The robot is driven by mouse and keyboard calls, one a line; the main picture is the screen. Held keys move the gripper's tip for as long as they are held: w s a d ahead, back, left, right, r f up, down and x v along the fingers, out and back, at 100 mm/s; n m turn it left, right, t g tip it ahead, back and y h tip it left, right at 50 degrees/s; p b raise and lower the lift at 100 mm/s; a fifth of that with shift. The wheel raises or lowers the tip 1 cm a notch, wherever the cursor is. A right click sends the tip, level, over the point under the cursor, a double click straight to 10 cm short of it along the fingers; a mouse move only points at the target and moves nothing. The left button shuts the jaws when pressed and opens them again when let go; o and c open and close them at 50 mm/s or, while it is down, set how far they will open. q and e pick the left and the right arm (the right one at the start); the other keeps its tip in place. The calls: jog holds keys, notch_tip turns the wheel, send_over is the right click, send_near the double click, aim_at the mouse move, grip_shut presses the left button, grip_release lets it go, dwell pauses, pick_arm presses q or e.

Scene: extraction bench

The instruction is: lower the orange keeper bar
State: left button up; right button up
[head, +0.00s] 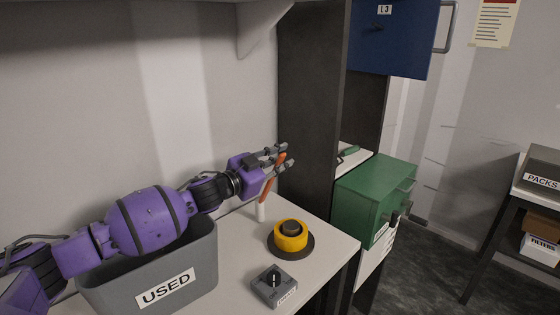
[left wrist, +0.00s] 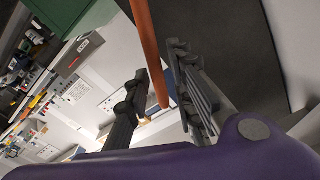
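The orange keeper bar (head: 267,189) stands steeply tilted above a short white post at the back of the bench, beside the dark cabinet panel. My left gripper (head: 286,156) is at the bar's upper part, its fingers pointing right. In the left wrist view the orange bar (left wrist: 148,45) runs between the two dark fingers (left wrist: 158,88), which are apart with small gaps visible beside the bar. I cannot tell whether either finger touches it. Part of the bar is hidden by the gripper in the head view. My right gripper is not in view.
A grey bin marked USED (head: 150,275) stands under my left arm. A yellow and black round knob (head: 290,237) and a grey switch box (head: 274,286) are on the bench (head: 232,270). A dark upright panel (head: 308,110) stands close right of the gripper, with a green box (head: 375,190) beyond.

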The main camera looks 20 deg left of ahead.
pick_arm(q)
jog(key=shift+s, duration=0.1)
jog(key=v, duration=0.7)
jog(key=shift+s, duration=0.2)
jog(key=shift+a, duration=0.1)
